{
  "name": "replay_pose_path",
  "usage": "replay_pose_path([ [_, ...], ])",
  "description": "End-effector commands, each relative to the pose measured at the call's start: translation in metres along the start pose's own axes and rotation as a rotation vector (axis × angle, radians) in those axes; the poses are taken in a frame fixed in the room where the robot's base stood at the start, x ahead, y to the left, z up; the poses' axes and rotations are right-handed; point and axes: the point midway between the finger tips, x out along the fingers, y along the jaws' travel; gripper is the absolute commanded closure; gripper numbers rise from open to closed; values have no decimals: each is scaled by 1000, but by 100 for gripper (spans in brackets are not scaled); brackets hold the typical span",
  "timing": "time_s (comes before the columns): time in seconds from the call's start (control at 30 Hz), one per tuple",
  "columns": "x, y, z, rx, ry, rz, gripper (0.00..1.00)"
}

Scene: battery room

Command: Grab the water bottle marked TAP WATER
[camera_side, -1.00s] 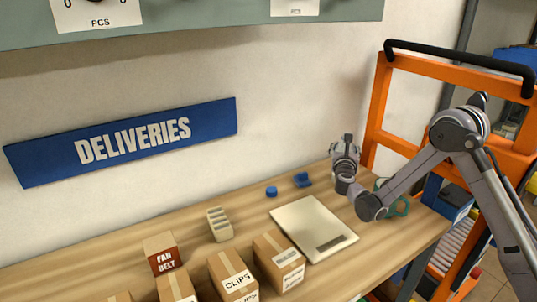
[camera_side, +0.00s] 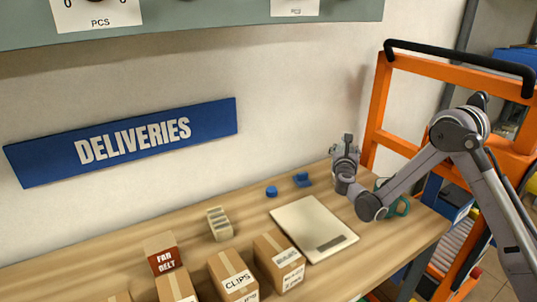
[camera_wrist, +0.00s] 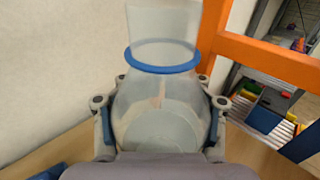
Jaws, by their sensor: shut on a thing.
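A clear bottle (camera_wrist: 160,95) with a blue ring around its neck fills the middle of the wrist view. It looks upright. No TAP WATER marking is readable on the side that shows. My gripper (camera_wrist: 160,125) is shut on the bottle, with a finger against each side of its body. In the side view my gripper (camera_side: 344,160) is at the right back of the wooden bench, near the wall, and I cannot make out the bottle there.
A pale flat scale (camera_side: 312,222) lies left of my gripper on the bench (camera_side: 195,248). Small blue parts (camera_side: 302,180) lie near the wall. Several cardboard boxes (camera_side: 232,275) stand at the front. An orange frame (camera_side: 374,110) stands close on the right.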

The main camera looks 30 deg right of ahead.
Motion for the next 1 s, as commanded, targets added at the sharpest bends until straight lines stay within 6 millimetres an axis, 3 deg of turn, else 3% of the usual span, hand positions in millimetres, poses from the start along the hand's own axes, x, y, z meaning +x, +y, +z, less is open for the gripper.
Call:
replay_pose_path([
  [0.37,0,0,7,-1,-1,0,100],
  [0.77,-2,0,41,-1,-1,0,100],
  [1.0,-4,-25,55,-1,-1,-2,100],
])
